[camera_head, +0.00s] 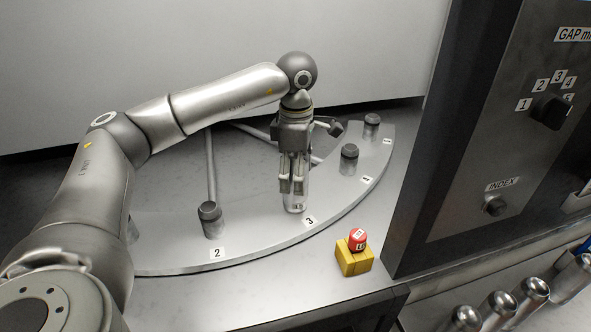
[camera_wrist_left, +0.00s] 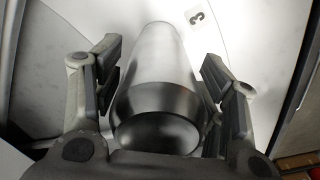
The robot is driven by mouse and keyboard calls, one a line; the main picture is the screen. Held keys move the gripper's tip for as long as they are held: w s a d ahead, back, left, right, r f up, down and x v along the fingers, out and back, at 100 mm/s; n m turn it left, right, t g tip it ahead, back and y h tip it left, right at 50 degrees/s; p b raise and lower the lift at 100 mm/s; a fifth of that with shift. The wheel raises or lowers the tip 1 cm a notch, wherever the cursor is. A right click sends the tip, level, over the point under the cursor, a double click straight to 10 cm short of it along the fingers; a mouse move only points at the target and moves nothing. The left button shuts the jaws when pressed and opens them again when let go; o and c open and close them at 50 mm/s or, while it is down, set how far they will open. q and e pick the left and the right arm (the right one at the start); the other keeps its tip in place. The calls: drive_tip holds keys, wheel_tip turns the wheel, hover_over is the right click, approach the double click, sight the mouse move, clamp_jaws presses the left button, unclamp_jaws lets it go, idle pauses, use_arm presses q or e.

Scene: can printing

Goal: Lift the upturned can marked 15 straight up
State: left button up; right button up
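A shiny metal can (camera_head: 296,203) stands upturned on the curved grey plate beside label 3. My right gripper is not in view.
Dark-capped posts stand on the curved plate (camera_head: 150,257), one near label 2 (camera_head: 217,253) and two at the right. A yellow block (camera_head: 353,262) with a red button (camera_head: 357,240) sits in front. A dark control panel (camera_head: 470,170) rises at right; several metal cylinders (camera_head: 500,302) stand below it.

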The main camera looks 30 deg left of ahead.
use_arm(q)
drive_tip(key=c, duration=0.3)
drive_tip(key=shift+c, duration=0.2)
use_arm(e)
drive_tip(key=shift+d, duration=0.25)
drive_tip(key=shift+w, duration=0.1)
use_arm(q)
drive_tip(key=shift+r+b, duration=0.3)
drive_tip(key=shift+r, duration=0.2)
wheel_tip(320, 180, up, 8)
drive_tip(key=shift+b, duration=0.85)
drive_tip(key=shift+r, duration=0.55)
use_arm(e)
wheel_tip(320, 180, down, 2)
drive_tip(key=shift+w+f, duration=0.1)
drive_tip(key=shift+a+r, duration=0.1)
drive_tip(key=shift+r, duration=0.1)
